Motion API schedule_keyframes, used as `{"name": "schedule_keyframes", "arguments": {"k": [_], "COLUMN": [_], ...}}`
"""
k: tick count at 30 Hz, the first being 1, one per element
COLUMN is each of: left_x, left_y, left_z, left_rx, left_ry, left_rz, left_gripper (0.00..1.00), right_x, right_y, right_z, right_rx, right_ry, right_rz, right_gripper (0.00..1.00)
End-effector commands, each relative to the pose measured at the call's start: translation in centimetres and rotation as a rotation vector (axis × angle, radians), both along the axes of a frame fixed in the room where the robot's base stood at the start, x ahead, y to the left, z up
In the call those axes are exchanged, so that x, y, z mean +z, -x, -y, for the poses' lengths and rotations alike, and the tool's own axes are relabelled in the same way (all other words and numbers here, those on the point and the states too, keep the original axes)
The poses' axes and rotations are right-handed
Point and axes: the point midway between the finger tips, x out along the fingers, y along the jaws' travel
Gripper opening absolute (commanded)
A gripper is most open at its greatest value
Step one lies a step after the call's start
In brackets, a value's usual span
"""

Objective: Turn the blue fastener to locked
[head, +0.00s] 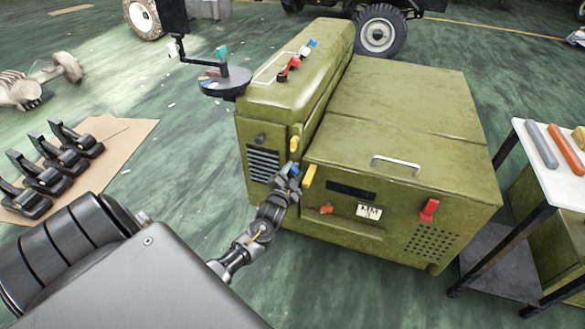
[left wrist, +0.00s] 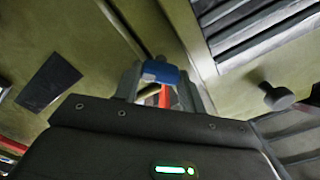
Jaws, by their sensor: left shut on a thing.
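The green machine housing (head: 400,120) stands in the middle of the head view. My left gripper (head: 289,177) is at the corner between its narrow left part and its wide front part. In the left wrist view the left gripper (left wrist: 159,84) is shut on the blue fastener (left wrist: 160,72), with one finger on each side. In the head view the blue fastener (head: 295,169) shows only as a small patch by the fingertips. Its exact turn angle cannot be told. My right gripper is not in view.
Yellow fasteners (head: 309,177) (head: 294,144) sit close to the gripper. A red fastener (head: 429,210) is farther right on the front. Another blue piece (head: 313,43) is on top. A black knob (left wrist: 277,96) and vent slats (left wrist: 260,25) lie right in the wrist view.

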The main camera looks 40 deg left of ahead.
Motion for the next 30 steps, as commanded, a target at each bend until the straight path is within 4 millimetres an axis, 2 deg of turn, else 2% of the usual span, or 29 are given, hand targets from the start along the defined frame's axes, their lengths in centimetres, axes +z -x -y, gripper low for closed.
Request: {"name": "schedule_keyframes", "arguments": {"k": [3, 4, 9, 18, 30], "left_x": [0.2, 0.2, 0.2, 0.1, -0.2], "left_y": [0.0, 0.0, -0.1, -0.1, -0.1], "left_z": [0.1, 0.1, 0.0, 0.1, 0.1], "left_rx": [-0.001, -0.001, -0.001, -0.002, -0.001], "left_ry": [-0.09, -0.113, -0.247, -0.489, -0.693], "left_rz": [-0.034, -0.04, -0.087, -0.171, -0.243], "left_gripper": [0.17, 0.17, 0.17, 0.17, 0.17], "right_x": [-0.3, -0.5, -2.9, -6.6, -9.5], "right_y": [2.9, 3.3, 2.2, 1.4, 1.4], "right_z": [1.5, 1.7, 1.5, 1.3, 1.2], "right_rx": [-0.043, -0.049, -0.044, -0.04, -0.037], "right_ry": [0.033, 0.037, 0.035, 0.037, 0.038], "right_rz": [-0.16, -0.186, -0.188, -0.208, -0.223], "right_gripper": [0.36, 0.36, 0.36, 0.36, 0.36]}}
